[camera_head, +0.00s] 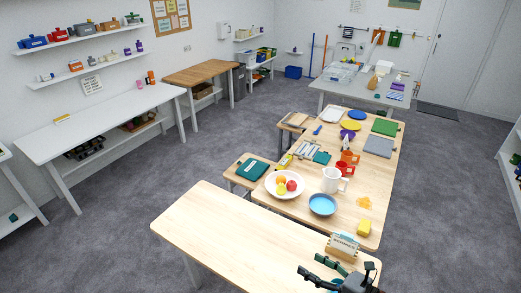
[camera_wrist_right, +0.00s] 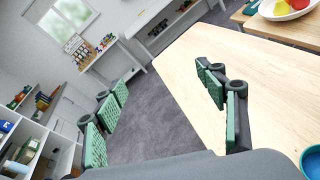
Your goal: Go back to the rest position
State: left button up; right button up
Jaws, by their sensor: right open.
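My right gripper (camera_head: 312,268) is at the bottom right of the head view, over the near end of the front wooden table (camera_head: 225,228). In the right wrist view my right gripper (camera_wrist_right: 163,84) has its two green-padded fingers wide apart, with nothing between them. The floor and the table's edge show behind the gap. My left gripper is not in view.
A small stand with a card (camera_head: 342,246) is close behind my right gripper. The farther wooden table holds a fruit bowl (camera_head: 285,185), a blue bowl (camera_head: 322,204), a white pitcher (camera_head: 332,180) and a yellow sponge (camera_head: 364,228). Grey floor (camera_head: 120,215) is clear at left.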

jog(key=w+d+r+m+t+h, duration=0.2)
jog(key=d+r+m+t, duration=0.3)
jog(key=r+m+t, duration=0.3)
jog(key=d+r+m+t+h, duration=0.2)
jog(key=d+m+h, duration=0.5)
jog(key=d+m, duration=0.4)
jog(key=s+d+f+m+g+h, duration=0.4)
jog(key=d+f+m, duration=0.2)
jog(key=f+m, duration=0.2)
jog(key=s+d+f+m+g+h, duration=0.3)
jog(key=d+f+m+g+h, duration=0.15)
jog(key=f+m, duration=0.4)
jog(key=s+a+f+m+g+y, duration=0.3)
jog(key=s+a+f+g, duration=0.1)
jog(key=s+f, duration=0.5)
jog(key=s+a+f+m+g+y, duration=0.2)
jog(key=s+a+f+g, duration=0.2)
jog(key=s+f, duration=0.5)
notch_tip(320, 180, down, 35)
jog(key=s+a+g+b, duration=0.2)
jog(key=b, duration=0.3)
jog(key=s+f+b, duration=0.4)
jog(key=s+f, duration=1.4)
jog(key=f, duration=0.1)
jog(key=shift+d+f+n+g+y, duration=0.2)
jog(key=shift+f+n+g+y, duration=0.15)
jog(key=shift+f+n+g, duration=0.1)
